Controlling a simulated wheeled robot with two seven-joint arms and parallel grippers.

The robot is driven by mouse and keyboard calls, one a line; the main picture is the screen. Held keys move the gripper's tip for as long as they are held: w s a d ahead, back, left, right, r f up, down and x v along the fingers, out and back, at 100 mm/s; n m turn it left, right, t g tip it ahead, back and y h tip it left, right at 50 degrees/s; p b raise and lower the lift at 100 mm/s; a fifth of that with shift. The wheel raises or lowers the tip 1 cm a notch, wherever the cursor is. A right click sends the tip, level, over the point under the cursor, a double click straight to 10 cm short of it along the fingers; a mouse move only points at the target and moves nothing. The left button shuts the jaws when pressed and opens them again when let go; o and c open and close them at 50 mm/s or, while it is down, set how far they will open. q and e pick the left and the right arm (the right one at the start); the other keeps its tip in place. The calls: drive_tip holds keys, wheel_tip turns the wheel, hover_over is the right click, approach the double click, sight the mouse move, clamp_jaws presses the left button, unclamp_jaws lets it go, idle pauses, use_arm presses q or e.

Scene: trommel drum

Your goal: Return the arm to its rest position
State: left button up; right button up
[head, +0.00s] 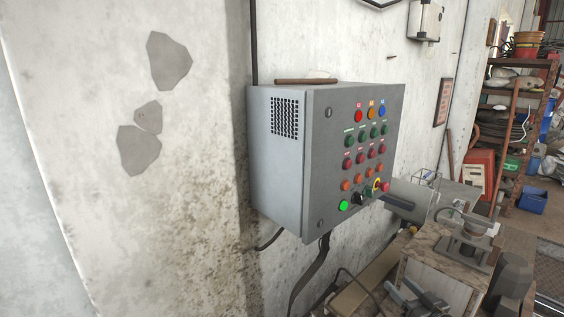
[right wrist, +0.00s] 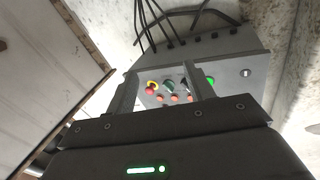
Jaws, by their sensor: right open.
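My right gripper (head: 412,293) shows partly at the bottom of the head view, dark grey, low and in front of the control box. In the right wrist view its two fingers (right wrist: 162,72) stand apart with nothing between them. The grey control box (head: 290,160) hangs on the wall, with rows of coloured buttons, a lit green button (head: 344,206) and a red emergency stop (head: 384,187). In the right wrist view the control box (right wrist: 235,65) appears upside down beyond the fingers, apart from them. My left gripper is not in view.
A wooden box (head: 437,284) stands at lower right; a pale wooden surface (right wrist: 45,75) fills the left of the wrist view. Cables hang under the control box. A rusty shelf (head: 515,105) with clutter stands at far right. The wall (head: 100,180) at left is bare.

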drive_tip(key=s+a+f+g+h, duration=0.35)
drive_tip(key=s+f, duration=0.25)
drive_tip(key=f, duration=0.2)
drive_tip(key=s+a+f+g+h, duration=0.1)
drive_tip(key=s+a+f+g, duration=0.15)
drive_tip(key=s, duration=0.75)
drive_tip(key=s+a+f+g+h, duration=0.1)
drive_tip(key=s+f+g, duration=0.25)
drive_tip(key=s, duration=0.65)
drive_tip(key=s+a+f+g+h, duration=0.15)
drive_tip(key=s+g, duration=0.25)
drive_tip(key=s, duration=0.6)
wheel_tip(320, 180, down, 24)
drive_tip(key=s+g+y, duration=0.1)
drive_tip(key=s+d+f, duration=0.2)
drive_tip(key=s+f, duration=0.7)
drive_tip(key=s+d+f+g, duration=0.1)
drive_tip(key=s+f, duration=0.7)
drive_tip(key=f, duration=0.1)
drive_tip(key=shift+s+d, duration=0.35)
drive_tip(key=shift+g, duration=0.25)
